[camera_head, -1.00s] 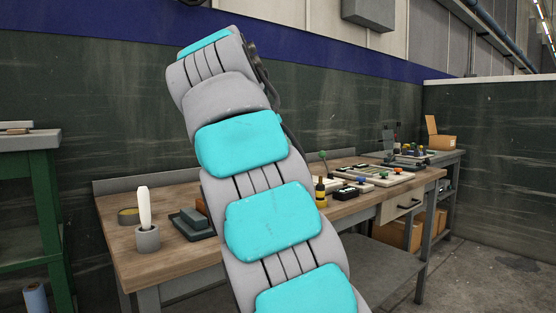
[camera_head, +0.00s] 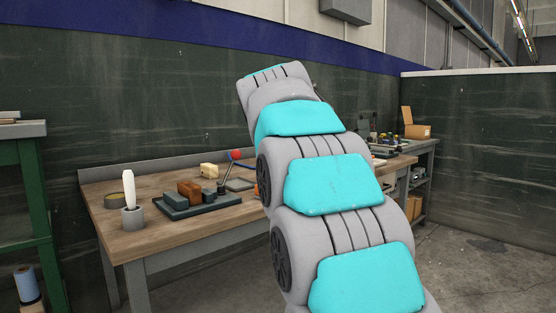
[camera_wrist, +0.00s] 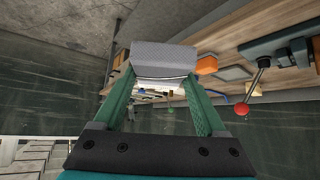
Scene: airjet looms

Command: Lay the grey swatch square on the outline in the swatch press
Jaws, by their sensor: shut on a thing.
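My gripper (camera_wrist: 160,82) is shut on the grey swatch (camera_wrist: 165,56), a pale textured piece held across the fingertips in the wrist view. The swatch is in the air, apart from the bench top. A dark fixture with a red-knobbed lever (camera_wrist: 241,109), which looks like the swatch press (camera_wrist: 290,47), is at the right of the wrist view. In the head view the red knob (camera_head: 235,155) stands just left of my arm. No outline can be made out. My arm hides the gripper and swatch in the head view.
The wooden bench (camera_head: 150,235) carries a white spindle in a grey cup (camera_head: 132,217), a dark slab with blocks (camera_head: 195,208), a cream block (camera_head: 209,170) and a flat grey plate (camera_head: 239,184). An orange block (camera_wrist: 207,65) shows in the wrist view.

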